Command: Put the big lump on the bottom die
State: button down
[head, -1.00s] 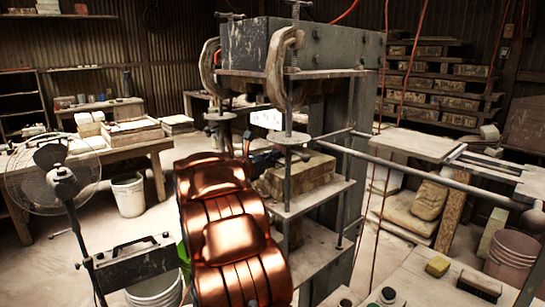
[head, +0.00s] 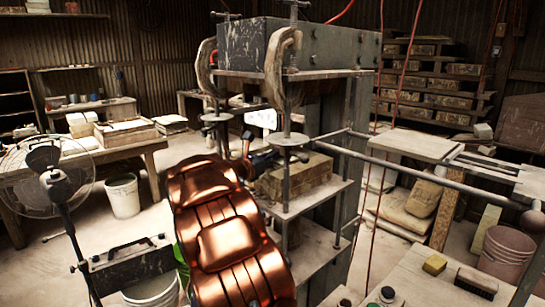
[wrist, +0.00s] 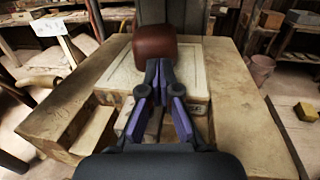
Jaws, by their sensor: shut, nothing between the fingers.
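The big lump (wrist: 155,46) is a reddish-brown rounded block in the wrist view. It appears to rest on the far part of the bottom die (wrist: 192,76), a pale slab with a raised edge. My gripper (wrist: 160,66) has its fingers together and empty, with the tips just on the near side of the lump. I cannot tell whether the tips touch it. The fingers hide part of the slab. In the head view the copper arm reaches into the press, and the lump cannot be made out.
The tan blocks of the press bed (head: 300,176) lie on a metal shelf between upright rods. Clamps (head: 280,65) hang above them. A long bar (head: 430,178) sticks out to the right. A fan (head: 55,182) and buckets stand on the floor. A sponge (head: 434,265) and brush lie front right.

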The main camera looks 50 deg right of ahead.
jog(key=a+b, duration=0.1)
jog(key=a, duration=1.2)
jog(key=shift+b, duration=0.35)
jog(key=shift+w, duration=0.1)
jog(key=s+a+f+m+g+y+p, duration=0.1)
jog(key=s+a+f+m+y, duration=0.4)
jog(key=s, duration=0.3)
jog(key=s+a+f+m+g+y, duration=0.1)
jog(key=s+a+f+m+y, duration=0.3)
jog(key=s+a, duration=0.4)
jog(key=s+a+f+m+y, duration=0.3)
jog(key=s+a, duration=0.1)
jog(key=a, duration=0.5)
jog(key=s+a+f+m+y, duration=0.3)
jog(key=s+a, duration=0.2)
jog(key=a, duration=0.4)
jog(key=s+a+f+m+y, duration=0.2)
jog(key=s+a, duration=0.3)
jog(key=a, duration=0.5)
jog(key=shift+s+f+m+t+y+p, duration=0.3)
jog(key=shift+f+m+y+p, duration=0.15)
jog(key=shift+f, duration=0.3)
jog(key=shift+w+d, duration=0.1)
